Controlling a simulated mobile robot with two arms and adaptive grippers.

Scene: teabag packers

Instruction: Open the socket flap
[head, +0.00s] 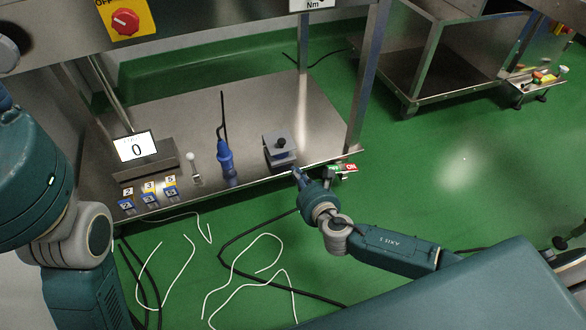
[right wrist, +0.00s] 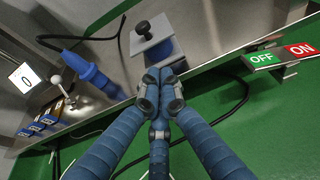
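A grey box with a black knob (head: 280,150) stands on the steel shelf near its front right edge. I take it for the socket; which part is the flap is hard to tell. In the right wrist view the box (right wrist: 151,43) shows a pale grey top plate and a bluish front face. My right gripper (head: 297,173) is just in front of the box. In the right wrist view its blue fingers (right wrist: 162,78) are together at the box's lower front edge, with nothing visible between them; contact is unclear. My left gripper is out of view.
A blue plug (head: 226,160) with a black cable is left of the box. A display (head: 135,147), a small lever (head: 193,165) and blue numbered switches (head: 150,192) are farther left. The OFF/ON sign (right wrist: 280,56) is right of the gripper. Loose cables lie on the green floor.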

